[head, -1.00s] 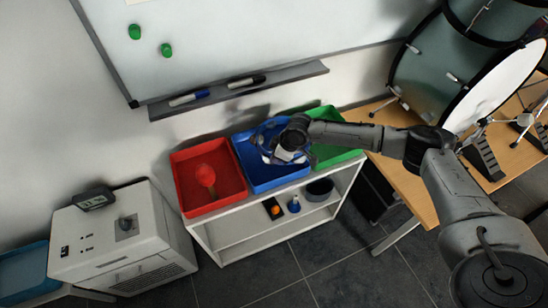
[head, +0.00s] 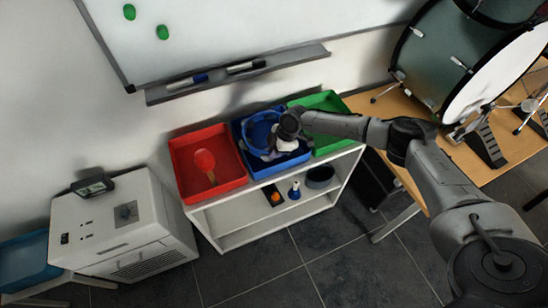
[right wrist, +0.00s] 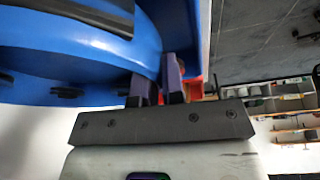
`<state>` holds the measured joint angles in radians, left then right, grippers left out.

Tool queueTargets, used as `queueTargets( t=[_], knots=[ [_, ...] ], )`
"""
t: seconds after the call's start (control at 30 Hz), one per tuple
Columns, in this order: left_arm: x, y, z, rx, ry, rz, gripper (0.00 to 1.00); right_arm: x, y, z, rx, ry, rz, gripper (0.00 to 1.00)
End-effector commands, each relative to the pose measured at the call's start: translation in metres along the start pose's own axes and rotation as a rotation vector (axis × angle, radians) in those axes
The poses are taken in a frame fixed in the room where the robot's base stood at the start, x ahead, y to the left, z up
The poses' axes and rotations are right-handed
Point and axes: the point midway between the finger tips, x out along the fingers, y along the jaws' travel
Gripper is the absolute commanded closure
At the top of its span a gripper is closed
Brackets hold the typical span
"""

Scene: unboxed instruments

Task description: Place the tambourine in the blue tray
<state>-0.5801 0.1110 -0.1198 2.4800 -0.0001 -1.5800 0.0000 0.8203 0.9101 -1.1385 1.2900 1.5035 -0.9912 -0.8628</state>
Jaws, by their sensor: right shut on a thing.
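The tambourine is a blue ring (head: 249,130) at the blue tray in the head view, tilted within the tray's outline. My right gripper (head: 277,146) is shut on its rim, on the right side. In the right wrist view the tambourine (right wrist: 70,45) fills the upper left, with dark jingles along its edge, and my right gripper's fingers (right wrist: 156,90) close on the rim. The blue tray (head: 285,169) stands on the white shelf between the red and green trays. I cannot tell whether the tambourine touches the tray floor. My left gripper is not in view.
The red tray (head: 215,191) holds a red maraca (head: 205,160). The green tray (head: 335,146) is partly behind my right arm. The white shelf unit (head: 233,223) holds small items below. A whiteboard ledge (head: 220,79) is behind, and a drum table (head: 408,177) is at right.

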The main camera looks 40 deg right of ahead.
Motion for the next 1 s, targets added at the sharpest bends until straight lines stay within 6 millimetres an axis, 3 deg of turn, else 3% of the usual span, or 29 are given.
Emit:
queueTargets(
  t=[0.17,0.43,0.83,0.87,1.0],
  knots=[
    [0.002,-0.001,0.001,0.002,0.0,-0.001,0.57,0.008,0.0,0.003,0.0,0.0,0.0,1.0],
    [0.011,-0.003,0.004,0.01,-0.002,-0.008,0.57,0.036,0.0,0.015,0.001,0.0,0.001,1.0],
    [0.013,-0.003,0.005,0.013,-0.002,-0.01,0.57,0.04,0.0,0.017,0.0,0.001,0.001,1.0],
    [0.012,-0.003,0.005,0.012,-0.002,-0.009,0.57,0.04,-0.001,0.017,0.001,0.0,-0.001,0.89],
    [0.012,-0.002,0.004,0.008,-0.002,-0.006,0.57,0.04,-0.001,0.017,0.001,0.0,-0.001,0.76]
  ],
)
